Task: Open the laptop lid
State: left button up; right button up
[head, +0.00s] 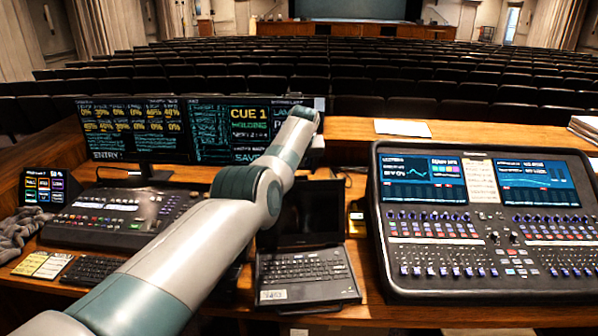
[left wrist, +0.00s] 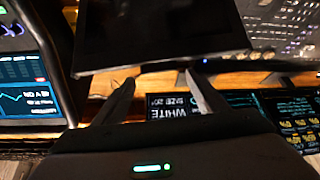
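The black laptop (head: 308,268) sits on the desk in the head view, its keyboard facing me. Its lid (head: 318,210) stands raised with a dark screen, and my left arm covers its left part. My left arm reaches over the laptop, and its wrist is above and beyond the lid. The left gripper is mostly hidden behind the wrist in the head view. In the left wrist view the left gripper (left wrist: 158,78) has its fingers apart with nothing between them. A large dark panel (left wrist: 155,35) lies just beyond the fingertips; I cannot tell for sure whether it is the lid. My right gripper is not in view.
A large mixing console (head: 480,225) stands close to the laptop's right. Two monitors (head: 130,128) and a smaller control desk (head: 120,213) are on the left. White paper (head: 402,128) lies on the back ledge.

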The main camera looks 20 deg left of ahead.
pick_arm(q)
jog(key=shift+d+f, duration=0.1)
jog(key=shift+f, duration=0.2)
jog(key=shift+s, duration=0.1)
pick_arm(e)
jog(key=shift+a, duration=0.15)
pick_arm(q)
jog(key=shift+s+d+r, duration=0.1)
jog(key=shift+s+r, duration=0.05)
jog(key=shift+r, duration=0.2)
jog(key=b+v, duration=0.5)
jog(key=v, duration=1.2)
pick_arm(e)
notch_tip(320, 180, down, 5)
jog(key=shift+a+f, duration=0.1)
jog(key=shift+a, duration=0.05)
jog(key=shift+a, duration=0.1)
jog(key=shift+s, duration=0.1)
